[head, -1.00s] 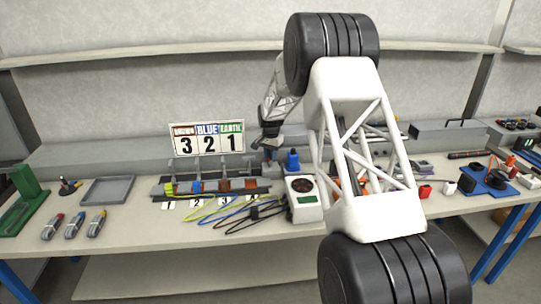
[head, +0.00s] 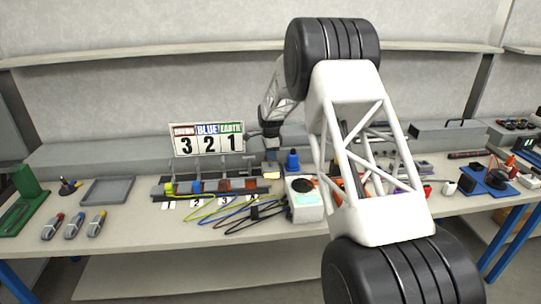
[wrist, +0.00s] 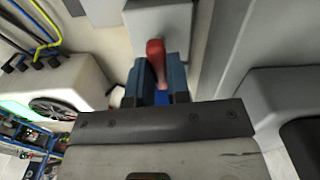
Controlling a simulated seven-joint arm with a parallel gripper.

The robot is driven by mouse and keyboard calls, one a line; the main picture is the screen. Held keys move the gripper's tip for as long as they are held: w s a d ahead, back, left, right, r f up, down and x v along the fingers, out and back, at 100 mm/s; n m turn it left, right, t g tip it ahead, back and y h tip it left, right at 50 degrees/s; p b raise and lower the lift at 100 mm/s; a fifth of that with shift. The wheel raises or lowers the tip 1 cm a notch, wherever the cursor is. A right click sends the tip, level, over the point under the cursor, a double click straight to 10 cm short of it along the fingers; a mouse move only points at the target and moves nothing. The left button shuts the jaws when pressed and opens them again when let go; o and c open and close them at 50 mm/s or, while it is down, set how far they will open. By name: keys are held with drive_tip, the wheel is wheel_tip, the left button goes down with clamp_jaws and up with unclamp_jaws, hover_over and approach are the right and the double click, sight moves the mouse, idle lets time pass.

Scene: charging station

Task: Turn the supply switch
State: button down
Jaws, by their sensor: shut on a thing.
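The supply switch shows in the wrist view as a red lever handle (wrist: 156,52) in front of a grey box. My gripper (wrist: 158,82) has its blue fingers on either side of the handle and is shut on it. In the head view my gripper (head: 271,153) is at the back of the bench, left of the blue bottle-like object. The switch is too small and hidden there to make out.
A white unit (head: 304,210) with a round dial and a lit, pale green screen stands just in front of my gripper. Coloured cables (head: 235,208) lie to its left. The 3-2-1 sign (head: 208,140) stands left of my gripper.

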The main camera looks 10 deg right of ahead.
drive_tip(key=shift+m, duration=0.6)
drive_tip(key=c, duration=1.1)
unclamp_jaws()
drive_tip(key=shift+r, duration=0.15)
drive_tip(key=shift+r, duration=3.8)
drive_tip(key=shift+r, duration=0.1)
